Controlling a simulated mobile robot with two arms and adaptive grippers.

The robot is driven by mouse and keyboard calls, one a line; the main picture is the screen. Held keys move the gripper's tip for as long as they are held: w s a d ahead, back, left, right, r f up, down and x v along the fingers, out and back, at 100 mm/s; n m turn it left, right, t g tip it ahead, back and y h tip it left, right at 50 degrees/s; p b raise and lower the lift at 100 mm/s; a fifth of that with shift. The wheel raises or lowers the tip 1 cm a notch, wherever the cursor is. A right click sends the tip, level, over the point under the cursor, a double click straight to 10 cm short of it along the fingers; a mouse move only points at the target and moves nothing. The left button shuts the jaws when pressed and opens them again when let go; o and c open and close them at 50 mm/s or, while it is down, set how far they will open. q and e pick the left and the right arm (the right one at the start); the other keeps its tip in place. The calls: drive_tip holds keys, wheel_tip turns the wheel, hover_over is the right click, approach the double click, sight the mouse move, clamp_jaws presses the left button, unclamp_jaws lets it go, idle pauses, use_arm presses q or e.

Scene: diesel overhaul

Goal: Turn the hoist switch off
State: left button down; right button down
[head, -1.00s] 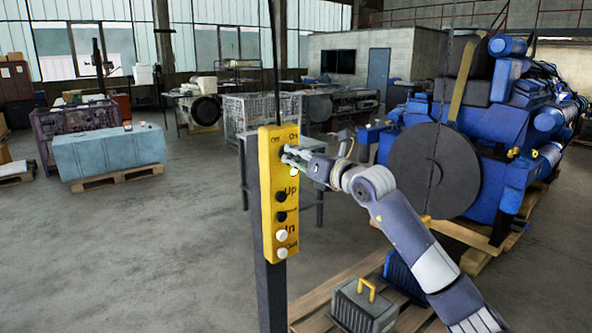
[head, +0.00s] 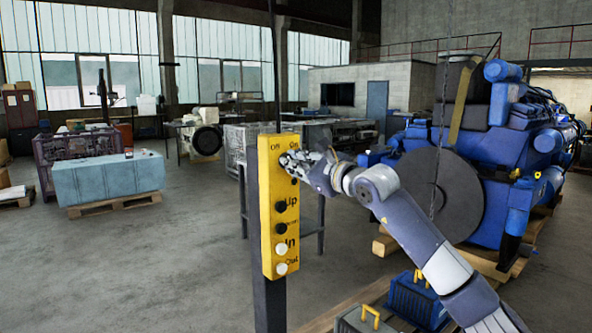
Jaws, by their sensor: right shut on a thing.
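The yellow hoist control box (head: 268,225) is upright on a dark post left of the picture's middle. It carries black and white buttons with the words Up, In and Out, and lettering at its top. My right gripper (head: 286,160) is at the upper part of the box, just below the top lettering. Its fingers are closed there and cover the hoist switch, so the switch's position is hidden. My left gripper is not in view.
A large blue diesel engine (head: 490,165) with a dark round disc stands on wooden pallets at right. Grey and blue cases with yellow handles (head: 415,298) lie at the lower right. A light blue crate (head: 108,180) sits on a pallet at left.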

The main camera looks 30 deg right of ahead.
drive_tip(key=shift+n, duration=0.9)
drive_tip(key=shift+b, duration=0.3)
drive_tip(key=c, duration=1.6)
unclamp_jaws()
drive_tip(key=s, duration=1.2)
drive_tip(key=shift+d, duration=0.45)
